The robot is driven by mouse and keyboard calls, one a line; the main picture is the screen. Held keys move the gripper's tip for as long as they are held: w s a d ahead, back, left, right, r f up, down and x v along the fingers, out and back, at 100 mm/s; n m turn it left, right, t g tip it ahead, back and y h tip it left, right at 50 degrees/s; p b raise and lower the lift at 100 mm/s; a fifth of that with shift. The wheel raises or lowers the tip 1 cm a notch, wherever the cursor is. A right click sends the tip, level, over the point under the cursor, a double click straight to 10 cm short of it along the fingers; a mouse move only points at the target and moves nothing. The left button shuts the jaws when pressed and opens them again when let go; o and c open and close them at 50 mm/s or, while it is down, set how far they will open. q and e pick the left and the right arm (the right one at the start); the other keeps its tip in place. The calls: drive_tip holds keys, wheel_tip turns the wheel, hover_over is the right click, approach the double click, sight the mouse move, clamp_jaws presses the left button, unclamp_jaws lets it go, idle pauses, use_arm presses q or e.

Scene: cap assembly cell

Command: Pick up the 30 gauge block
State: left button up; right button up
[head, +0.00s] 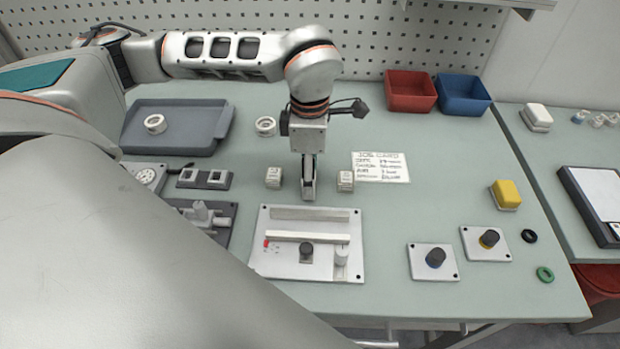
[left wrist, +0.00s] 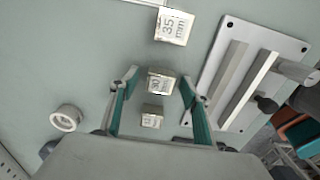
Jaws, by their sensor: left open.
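The 30 gauge block (left wrist: 160,82) is a small pale block with a dark label, partly blurred. In the left wrist view it shows between the two spread fingers of my left gripper (left wrist: 158,79), with a gap on each side. In the head view my left gripper (head: 308,190) points down at the row of blocks and hides this middle block. The 35 mm block (left wrist: 174,27) is to its right in the head view (head: 345,180). Another gauge block (left wrist: 152,118) is to its left in the head view (head: 273,177); its label is unclear. My right gripper is not in view.
A fixture plate with bars (head: 260,262) lies just in front of the blocks. A white ring (head: 265,126) and job card (head: 381,167) lie nearby. A grey tray (head: 215,135), red bin (head: 410,92) and blue bin (head: 462,94) stand behind.

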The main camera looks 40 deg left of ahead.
use_arm(q)
clamp_jaws()
